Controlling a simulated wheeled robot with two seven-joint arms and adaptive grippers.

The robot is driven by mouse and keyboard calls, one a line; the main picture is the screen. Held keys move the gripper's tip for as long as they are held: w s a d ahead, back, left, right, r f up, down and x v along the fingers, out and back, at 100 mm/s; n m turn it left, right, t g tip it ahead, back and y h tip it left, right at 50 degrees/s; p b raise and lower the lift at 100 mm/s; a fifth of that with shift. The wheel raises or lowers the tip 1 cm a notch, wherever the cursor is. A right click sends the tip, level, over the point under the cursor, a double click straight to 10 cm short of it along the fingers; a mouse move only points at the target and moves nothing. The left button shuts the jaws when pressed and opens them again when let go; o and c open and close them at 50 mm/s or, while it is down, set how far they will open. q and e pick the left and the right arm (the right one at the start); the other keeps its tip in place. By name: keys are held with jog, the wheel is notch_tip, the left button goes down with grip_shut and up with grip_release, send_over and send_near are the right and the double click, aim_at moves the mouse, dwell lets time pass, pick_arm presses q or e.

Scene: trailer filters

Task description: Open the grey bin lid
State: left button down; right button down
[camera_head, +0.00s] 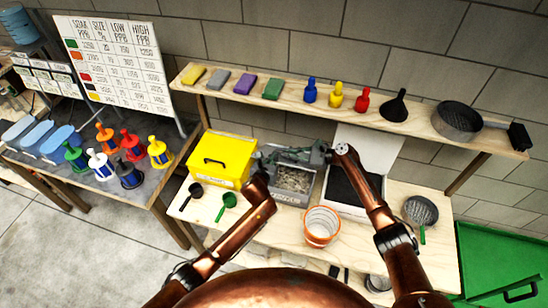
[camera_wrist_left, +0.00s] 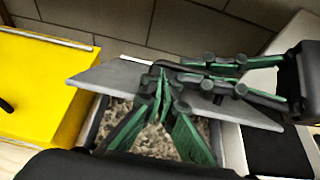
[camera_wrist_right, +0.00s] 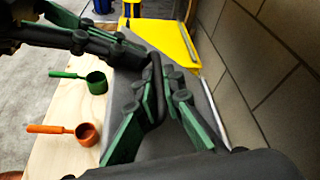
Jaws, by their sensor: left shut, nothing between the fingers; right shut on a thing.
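The grey bin (camera_head: 292,199) stands on the workbench beside a yellow bin (camera_head: 220,158). Its grey lid (camera_wrist_left: 110,75) is raised and tilted, and pale brown chips (camera_wrist_left: 160,140) show inside below it. My right gripper (camera_head: 318,154) is shut on the lid's dark handle (camera_wrist_right: 157,88), reaching in from the right. My left gripper (camera_head: 266,160) is shut and empty just in front of the lid, close to the right gripper's fingers. In the left wrist view the fingers overlap, and I cannot tell whether they touch.
A black-lined white box (camera_head: 350,190) stands right of the bin. A shelf (camera_head: 290,98) with bottles and sponges runs above the bench.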

jog(key=shift+d, duration=0.1)
pick_arm(q)
jog(key=shift+w+d+r, duration=0.1)
jog(key=shift+w+r, duration=0.15)
jog(key=shift+r, duration=0.2)
jog(key=shift+w+r+g, duration=0.1)
jog(key=shift+w+g, duration=0.1)
jog(key=shift+g, duration=0.2)
pick_arm(e)
jog(key=c, duration=2.3)
grip_release()
